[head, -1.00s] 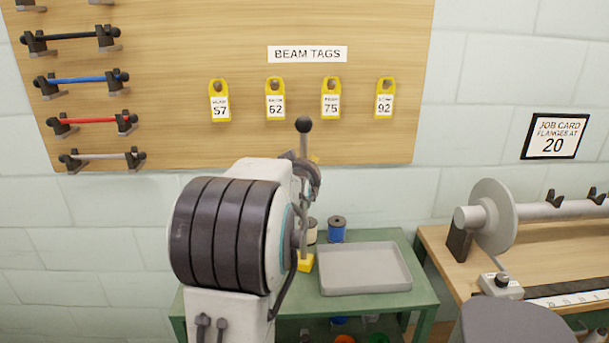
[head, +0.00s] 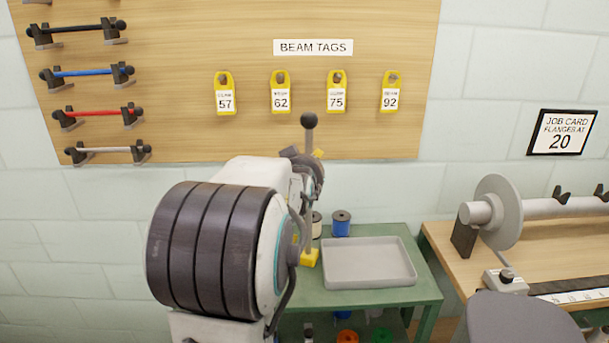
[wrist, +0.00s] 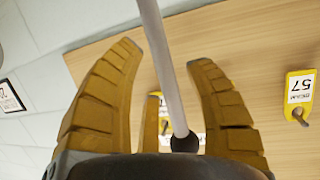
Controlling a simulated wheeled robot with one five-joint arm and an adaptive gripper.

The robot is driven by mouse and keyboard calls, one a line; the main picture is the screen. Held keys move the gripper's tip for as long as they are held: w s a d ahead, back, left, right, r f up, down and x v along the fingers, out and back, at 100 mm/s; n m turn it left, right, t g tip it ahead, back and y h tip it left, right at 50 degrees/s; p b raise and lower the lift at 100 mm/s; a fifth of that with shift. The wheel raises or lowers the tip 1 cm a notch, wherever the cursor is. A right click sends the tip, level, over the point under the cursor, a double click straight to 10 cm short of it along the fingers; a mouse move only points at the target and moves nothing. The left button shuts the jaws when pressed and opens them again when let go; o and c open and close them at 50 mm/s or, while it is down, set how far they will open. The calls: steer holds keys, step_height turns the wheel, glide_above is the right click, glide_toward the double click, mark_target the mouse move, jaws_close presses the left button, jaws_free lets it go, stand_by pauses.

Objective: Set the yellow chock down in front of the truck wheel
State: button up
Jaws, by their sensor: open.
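A yellow block (head: 309,257), which looks like the chock, sits on the green table just left of the grey tray. A grey rod (head: 309,137) with a black ball on top rises above it; my arm hides part of the rod, which seems to join the block. In the wrist view my gripper (wrist: 163,52) is open, with its yellow fingers on either side of the grey rod (wrist: 165,65). The black ball (wrist: 185,143) is near the palm. In the head view my gripper (head: 316,165) is mostly hidden behind my arm. No truck wheel is visible.
The green table holds a grey tray (head: 369,282), a blue spool (head: 341,229) and a pale spool. A wooden bench (head: 448,243) with a flanged beam (head: 497,212) stands to the right. Behind, a wooden board (head: 200,110) carries yellow tags and bars on the wall.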

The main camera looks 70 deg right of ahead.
steer(key=b+v, duration=0.1)
steer(key=v, duration=0.7)
steer(key=shift+a, duration=0.3)
